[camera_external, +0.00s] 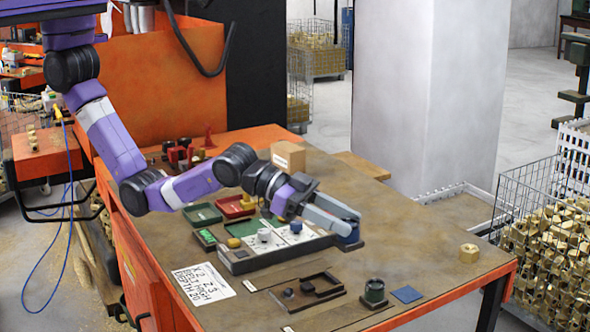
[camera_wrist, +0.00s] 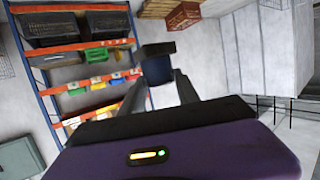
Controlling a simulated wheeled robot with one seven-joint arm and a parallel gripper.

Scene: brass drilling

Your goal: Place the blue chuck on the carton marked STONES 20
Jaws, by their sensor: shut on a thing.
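My gripper (camera_external: 345,222) reaches out low over the workbench, past the right end of the grey panel. It is shut on the blue chuck (camera_external: 350,237), a dark blue cylinder with a darker end. In the wrist view the blue chuck (camera_wrist: 157,69) sits between the two fingers (camera_wrist: 160,88). I cannot tell whether it touches the bench. A small brown carton (camera_external: 288,156) stands at the back of the bench, behind my gripper. It has a pale label, too small to read.
The grey panel (camera_external: 240,264) carries white and blue knobs. A brass nut (camera_external: 468,251) sits at the right. Red and green trays (camera_external: 203,216) lie left of the gripper. The bench's right middle is clear.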

